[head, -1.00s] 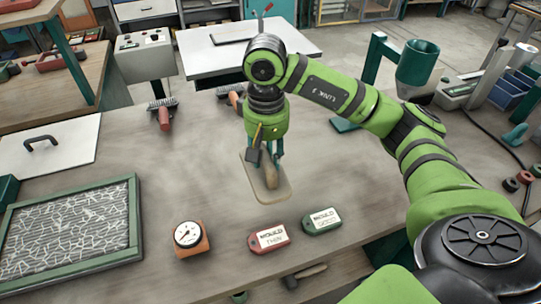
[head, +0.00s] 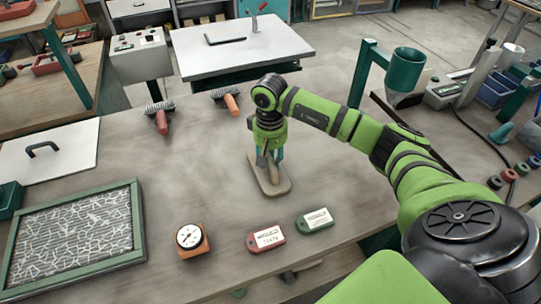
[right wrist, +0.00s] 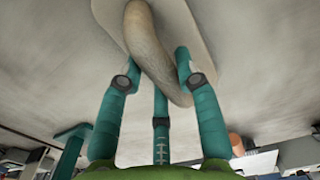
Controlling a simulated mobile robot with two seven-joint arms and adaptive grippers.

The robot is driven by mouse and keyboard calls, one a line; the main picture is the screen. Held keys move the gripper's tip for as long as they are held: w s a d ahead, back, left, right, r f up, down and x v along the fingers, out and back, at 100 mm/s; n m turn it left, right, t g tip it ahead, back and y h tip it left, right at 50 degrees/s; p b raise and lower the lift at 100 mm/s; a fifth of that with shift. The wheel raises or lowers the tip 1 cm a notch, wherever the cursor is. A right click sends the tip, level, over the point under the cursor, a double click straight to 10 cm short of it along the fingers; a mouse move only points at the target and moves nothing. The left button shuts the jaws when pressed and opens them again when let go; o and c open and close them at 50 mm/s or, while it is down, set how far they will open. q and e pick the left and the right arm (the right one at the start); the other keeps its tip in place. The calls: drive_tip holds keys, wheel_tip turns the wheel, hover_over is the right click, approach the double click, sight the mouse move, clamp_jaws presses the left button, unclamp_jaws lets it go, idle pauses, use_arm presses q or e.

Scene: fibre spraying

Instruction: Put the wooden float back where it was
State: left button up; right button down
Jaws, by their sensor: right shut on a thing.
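The wooden float (head: 283,188) is a pale flat board with a rounded wooden handle. It is in the middle of the workbench in the head view, at or just above the bench top; I cannot tell if it touches. My right gripper (head: 267,158) points down over it and is shut on its handle. In the right wrist view, the handle (right wrist: 152,45) runs between the teal fingers (right wrist: 158,85), with the board (right wrist: 190,18) beyond it. My left gripper is not in view.
A gauge (head: 191,239), a red tag (head: 265,239) and a green tag (head: 315,221) lie nearer than the float. Two brushes (head: 160,120) (head: 226,98) lie behind it. A green-framed fibre tray (head: 138,220) is at left. Bench around the float is clear.

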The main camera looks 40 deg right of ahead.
drive_tip(key=shift+f+b, duration=0.2)
drive_tip(key=shift+b, duration=0.15)
drive_tip(key=c, duration=0.9)
unclamp_jaws()
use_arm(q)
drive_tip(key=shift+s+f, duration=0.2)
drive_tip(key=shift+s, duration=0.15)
use_arm(e)
drive_tip(key=shift+r, duration=0.15)
drive_tip(key=shift+r+p, duration=0.25)
drive_tip(key=shift+p, duration=0.25)
wheel_tip(320, 180, up, 10)
drive_tip(key=b, duration=0.4)
drive_tip(key=shift+w+a+r, duration=0.1)
drive_tip(key=shift+r, duration=0.1)
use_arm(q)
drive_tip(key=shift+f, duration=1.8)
use_arm(e)
drive_tip(key=shift+r, duration=0.65)
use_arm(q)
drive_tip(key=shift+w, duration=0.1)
